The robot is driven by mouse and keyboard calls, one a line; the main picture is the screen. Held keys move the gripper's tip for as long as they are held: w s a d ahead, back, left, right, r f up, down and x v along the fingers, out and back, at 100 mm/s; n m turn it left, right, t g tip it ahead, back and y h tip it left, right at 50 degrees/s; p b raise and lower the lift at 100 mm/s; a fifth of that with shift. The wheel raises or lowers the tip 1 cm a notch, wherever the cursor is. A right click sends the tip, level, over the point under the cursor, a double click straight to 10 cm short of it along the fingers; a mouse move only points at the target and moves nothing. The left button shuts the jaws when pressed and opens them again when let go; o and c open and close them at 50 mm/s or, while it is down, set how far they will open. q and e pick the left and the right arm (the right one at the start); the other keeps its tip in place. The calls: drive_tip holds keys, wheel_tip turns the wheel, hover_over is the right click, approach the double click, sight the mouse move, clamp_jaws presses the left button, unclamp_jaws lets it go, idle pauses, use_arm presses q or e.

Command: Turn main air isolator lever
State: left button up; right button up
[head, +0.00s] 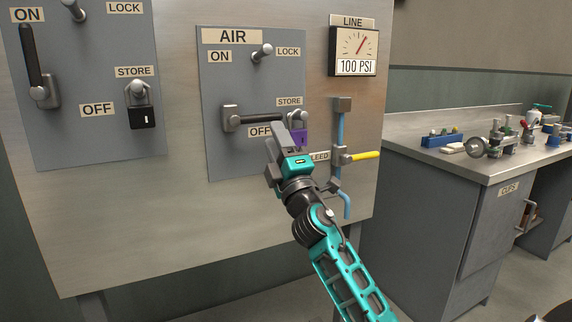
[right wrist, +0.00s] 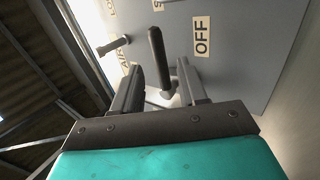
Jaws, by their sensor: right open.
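The main air isolator lever (head: 255,119) is a dark handle on a grey pivot on the AIR panel (head: 225,160). It lies horizontal, pointing right from its pivot, just above the OFF label (head: 259,131). My right gripper (head: 281,127) is open at the lever's free end, partly hiding that end. In the right wrist view, the dark lever (right wrist: 157,55) shows between the two open fingers of the right gripper (right wrist: 161,72). I cannot tell whether either finger touches it. My left gripper is not in view.
A purple padlock (head: 299,138) hangs at the STORE post, close by my right gripper. A yellow bleed handle (head: 361,156) sticks out to the right. The LINE gauge (head: 353,50) is above. Another lever (head: 34,65) stands upright at left. A cluttered counter (head: 492,165) is at right.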

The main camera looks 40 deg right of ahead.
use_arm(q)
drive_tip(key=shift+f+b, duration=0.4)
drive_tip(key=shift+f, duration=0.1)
use_arm(e)
drive_tip(key=v, duration=0.6)
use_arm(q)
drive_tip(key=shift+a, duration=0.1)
